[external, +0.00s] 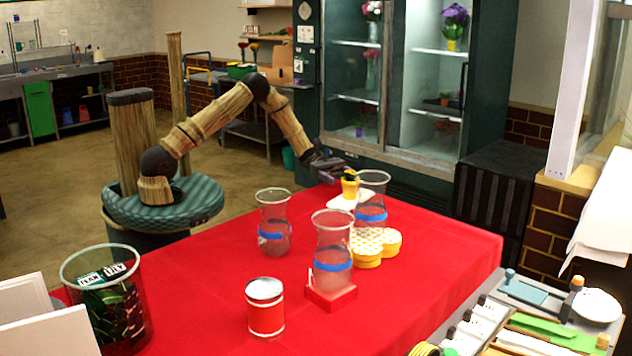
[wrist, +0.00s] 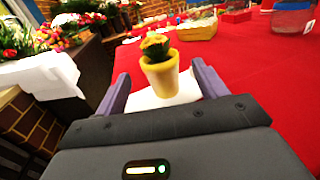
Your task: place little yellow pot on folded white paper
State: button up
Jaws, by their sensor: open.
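The little yellow pot (external: 350,187) with a small plant is upright at the far edge of the red table, over the folded white paper (external: 338,203). The pot (wrist: 161,79) also shows in the wrist view, with the white paper (wrist: 146,101) behind and under it. Its base looks to be at the paper, but I cannot tell for sure that they touch. My gripper (external: 337,173) reaches in from the left, close to the pot. In the wrist view my gripper (wrist: 160,70) is open, its fingers on either side of the pot with gaps.
A clear vase with a blue band (external: 371,196) stands just right of the pot. Two more vases (external: 274,222) (external: 332,250) and yellow round boxes (external: 367,256) are nearer. A red-and-white can (external: 265,307) stands in front. Table left of the paper is clear.

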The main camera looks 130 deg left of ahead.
jog(key=v, duration=0.5)
jog(key=shift+b, duration=0.3)
